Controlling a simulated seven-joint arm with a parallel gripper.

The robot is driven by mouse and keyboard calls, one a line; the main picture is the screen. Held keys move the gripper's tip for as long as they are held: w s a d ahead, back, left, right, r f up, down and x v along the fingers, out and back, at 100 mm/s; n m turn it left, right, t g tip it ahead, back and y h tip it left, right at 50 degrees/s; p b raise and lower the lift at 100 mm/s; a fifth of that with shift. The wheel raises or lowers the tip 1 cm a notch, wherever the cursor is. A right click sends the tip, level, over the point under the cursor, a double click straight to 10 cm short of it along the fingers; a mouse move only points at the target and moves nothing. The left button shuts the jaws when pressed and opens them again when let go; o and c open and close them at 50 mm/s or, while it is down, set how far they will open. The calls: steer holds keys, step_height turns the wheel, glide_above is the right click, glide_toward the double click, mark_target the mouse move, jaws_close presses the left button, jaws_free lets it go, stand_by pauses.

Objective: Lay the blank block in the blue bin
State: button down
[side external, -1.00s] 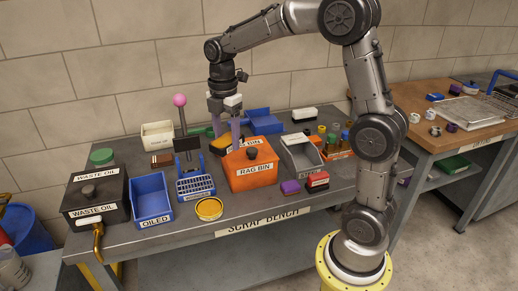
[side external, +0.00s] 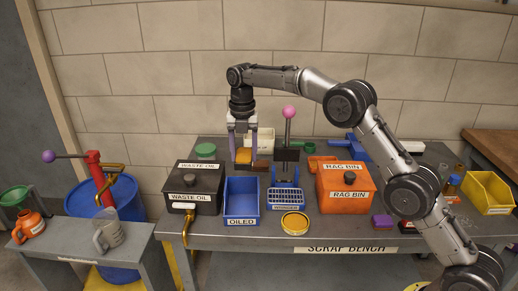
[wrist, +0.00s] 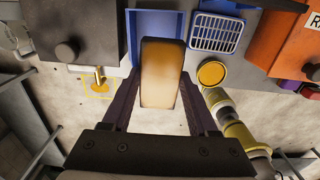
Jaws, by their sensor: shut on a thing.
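My gripper (side external: 242,148) is shut on an orange-yellow block (side external: 243,157), held above the bench by the far end of the blue bin (side external: 241,209) labelled OILED. In the wrist view the block (wrist: 161,72) hangs lengthwise between the two fingers (wrist: 160,98), and no lettering shows on its visible face. Part of the blue bin (wrist: 133,42) shows around and behind the block there. The block hides much of the bin's inside in the wrist view. In the side view the bin looks empty.
The black waste oil box (side external: 193,203) stands left of the blue bin. A blue grid-topped holder (side external: 285,197), with a pink-knobbed post (side external: 289,113) behind it, and an orange rag bin (side external: 345,195) stand right. A yellow round lid (side external: 294,222) lies in front.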

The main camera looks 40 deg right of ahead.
glide_above(243, 209)
step_height(243, 209, down, 11)
steer(key=shift+w+f+n, duration=0.2)
steer(key=shift+f+n, duration=0.1)
steer(key=shift+f, duration=0.15)
steer(key=shift+f, duration=2.6)
steer(key=shift+f, duration=0.5)
steer(key=shift+c, duration=1)
jaws_free()
steer(key=shift+o, duration=0.6)
steer(key=shift+s+f, duration=0.15)
steer(key=shift+f, duration=0.05)
step_height(243, 209, up, 14)
steer(key=shift+r, duration=0.1)
